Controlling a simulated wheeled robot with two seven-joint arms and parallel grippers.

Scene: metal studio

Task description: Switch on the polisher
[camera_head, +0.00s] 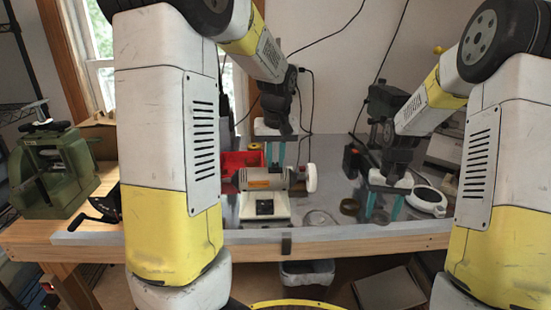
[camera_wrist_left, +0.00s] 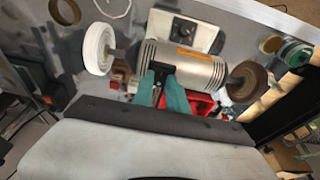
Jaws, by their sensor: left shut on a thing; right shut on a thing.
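The polisher (camera_head: 264,183) stands on the bench, with a silver motor, a pale base and a black square switch panel (camera_head: 265,207) facing me. Its white wheel (camera_head: 311,178) is on the right. In the left wrist view the silver motor (camera_wrist_left: 205,70) lies just beyond my left fingertips. My left gripper (camera_head: 275,160) is above and behind the motor, away from the switch panel. It is shut on a small black T-shaped thing (camera_wrist_left: 163,68). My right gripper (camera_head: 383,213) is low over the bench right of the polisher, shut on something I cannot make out.
A red bin (camera_head: 231,160) is behind the polisher. A white round-ended item (camera_head: 427,199) lies right of that gripper. A green machine (camera_head: 52,170) stands at the far left.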

